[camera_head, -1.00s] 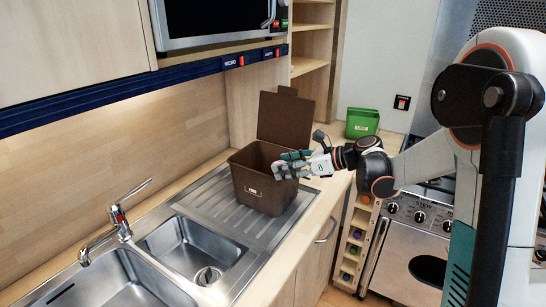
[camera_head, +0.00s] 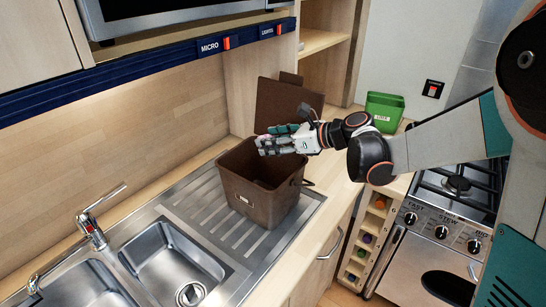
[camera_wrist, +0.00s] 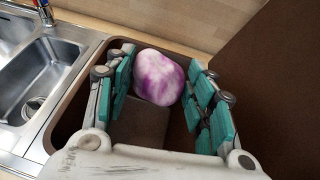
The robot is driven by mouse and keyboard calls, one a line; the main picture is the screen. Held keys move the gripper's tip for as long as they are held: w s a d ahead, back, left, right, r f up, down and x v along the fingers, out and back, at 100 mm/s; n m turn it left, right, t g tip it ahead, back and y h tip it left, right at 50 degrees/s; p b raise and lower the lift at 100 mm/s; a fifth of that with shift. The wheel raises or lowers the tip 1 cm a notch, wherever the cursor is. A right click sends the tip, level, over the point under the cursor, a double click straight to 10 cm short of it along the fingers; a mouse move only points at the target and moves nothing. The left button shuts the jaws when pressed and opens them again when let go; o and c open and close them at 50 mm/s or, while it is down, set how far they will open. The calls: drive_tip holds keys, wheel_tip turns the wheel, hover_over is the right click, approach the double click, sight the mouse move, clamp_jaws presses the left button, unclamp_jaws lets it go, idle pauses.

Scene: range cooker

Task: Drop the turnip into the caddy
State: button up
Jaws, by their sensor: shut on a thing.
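The brown caddy (camera_head: 262,203) stands on the steel drainboard with its lid (camera_head: 280,108) raised at the back. My gripper (camera_head: 275,143) is above the caddy's open top, coming in from the right. In the wrist view the white and purple turnip (camera_wrist: 160,78) sits between the green-padded fingers of my gripper (camera_wrist: 161,60), which is shut on it. The caddy's rim (camera_wrist: 62,108) and dark inside show around and below the turnip. In the head view the fingers mostly hide the turnip.
A double sink (camera_head: 175,262) with a tap (camera_head: 92,228) lies to the left. A green bin (camera_head: 384,110) stands on the counter at the back right. A cooker (camera_head: 440,235) stands at the right. A blue rail (camera_head: 150,65) and a microwave are above.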

wheel_tip(320, 180, down, 5)
drive_tip(key=b, duration=0.3)
drive_tip(key=shift+f, duration=0.1)
drive_tip(key=o, duration=1.2)
drive_tip(key=v, duration=1.2)
drive_tip(key=shift+d, duration=0.1)
